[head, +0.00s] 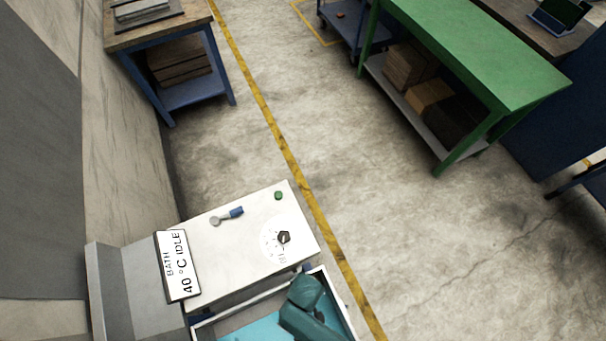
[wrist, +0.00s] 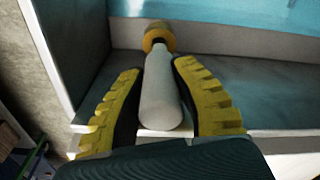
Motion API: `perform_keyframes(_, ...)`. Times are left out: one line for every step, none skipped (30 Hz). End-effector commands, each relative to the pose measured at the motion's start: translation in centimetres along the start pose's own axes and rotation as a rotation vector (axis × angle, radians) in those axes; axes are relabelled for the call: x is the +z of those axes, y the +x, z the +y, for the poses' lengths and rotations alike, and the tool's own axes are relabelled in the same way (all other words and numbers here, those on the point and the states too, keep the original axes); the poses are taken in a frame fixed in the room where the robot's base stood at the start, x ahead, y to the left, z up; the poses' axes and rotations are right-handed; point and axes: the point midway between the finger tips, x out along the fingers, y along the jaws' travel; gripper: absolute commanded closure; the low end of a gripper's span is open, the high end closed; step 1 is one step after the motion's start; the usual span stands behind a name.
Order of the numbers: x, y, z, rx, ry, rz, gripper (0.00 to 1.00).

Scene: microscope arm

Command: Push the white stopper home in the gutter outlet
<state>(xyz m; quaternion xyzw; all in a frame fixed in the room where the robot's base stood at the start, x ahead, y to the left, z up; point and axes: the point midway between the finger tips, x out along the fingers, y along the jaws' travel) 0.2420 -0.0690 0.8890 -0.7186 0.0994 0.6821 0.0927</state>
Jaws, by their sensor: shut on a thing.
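In the wrist view the white stopper (wrist: 161,92) is a pale, rounded cylinder lying lengthwise between the yellow-padded fingers of my gripper (wrist: 160,95). My gripper is shut on it. I cannot tell whether the collar belongs to the stopper or to the outlet. The grey gutter (wrist: 245,95) runs along the blue bath. The outlet opening itself cannot be made out. In the head view my teal arm covers part of the bath (head: 262,327), and the fingers and stopper are hidden.
The white bath housing (head: 235,245) carries a dial (head: 284,238), a green button (head: 278,195), a blue-handled switch (head: 236,212) and a display reading "BATH 40 °C IDLE" (head: 178,265). A grey gutter wall (wrist: 70,45) stands left of my fingers. A green bench (head: 480,55) is far off.

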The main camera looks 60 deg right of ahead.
Motion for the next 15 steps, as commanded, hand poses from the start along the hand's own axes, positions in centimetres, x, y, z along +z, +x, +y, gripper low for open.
perform_keyframes(0.01,0.03,0.0,0.0,0.0,0.0,1.0)
perform_keyframes(0.01,0.03,0.0,0.0,0.0,0.0,1.0)
perform_keyframes(0.01,0.04,0.0,0.0,0.0,0.0,1.0)
perform_keyframes(0.02,0.04,0.0,0.0,0.0,0.0,1.0)
perform_keyframes(0.02,0.06,0.0,0.0,0.0,0.0,1.0)
perform_keyframes(0.03,0.12,0.0,0.0,0.0,-0.001,1.0)
perform_keyframes(0.03,0.17,0.0,0.0,0.0,-0.001,1.0)
perform_keyframes(0.04,0.24,0.0,0.0,0.0,-0.001,1.0)
perform_keyframes(0.04,0.34,0.01,0.0,0.0,-0.001,1.0)
perform_keyframes(0.05,0.43,0.0,0.0,0.0,-0.001,1.0)
perform_keyframes(0.05,0.51,0.0,0.0,0.0,-0.001,1.0)
perform_keyframes(0.05,0.62,0.0,0.0,0.0,-0.001,1.0)
perform_keyframes(0.06,0.7,0.0,0.0,0.0,-0.001,1.0)
perform_keyframes(0.06,0.77,0.0,0.0,0.0,-0.001,1.0)
perform_keyframes(0.07,0.87,0.0,0.0,0.0,-0.001,1.0)
